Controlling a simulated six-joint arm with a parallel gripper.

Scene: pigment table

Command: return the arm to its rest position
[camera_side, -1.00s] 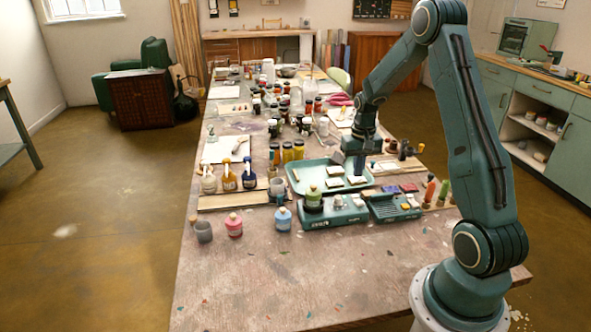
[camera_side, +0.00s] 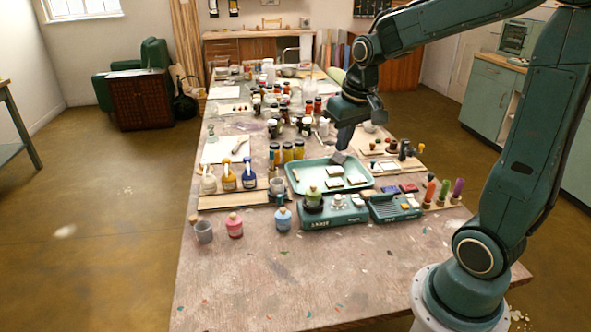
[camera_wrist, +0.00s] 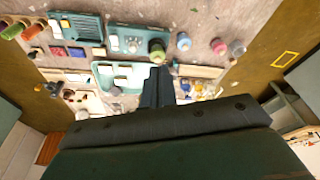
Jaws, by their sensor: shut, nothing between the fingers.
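My gripper (camera_side: 340,156) hangs from my raised arm above the far side of the teal tray (camera_side: 300,187), tilted in the side view. Its fingers are together with nothing visible between them. In the wrist view the fingers of my gripper (camera_wrist: 158,76) show as a dark narrow shape at the middle. The tray (camera_wrist: 98,80) lies beyond them there, partly hidden. Pale square pieces (camera_side: 334,183) lie in the tray.
Teal devices (camera_side: 335,217) stand in front of the tray, with a green bottle (camera_side: 313,195) on one. Blue (camera_side: 282,219) and pink (camera_side: 234,226) bottles stand nearby. Many jars crowd the table behind. The table's front (camera_side: 270,280) is mostly clear.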

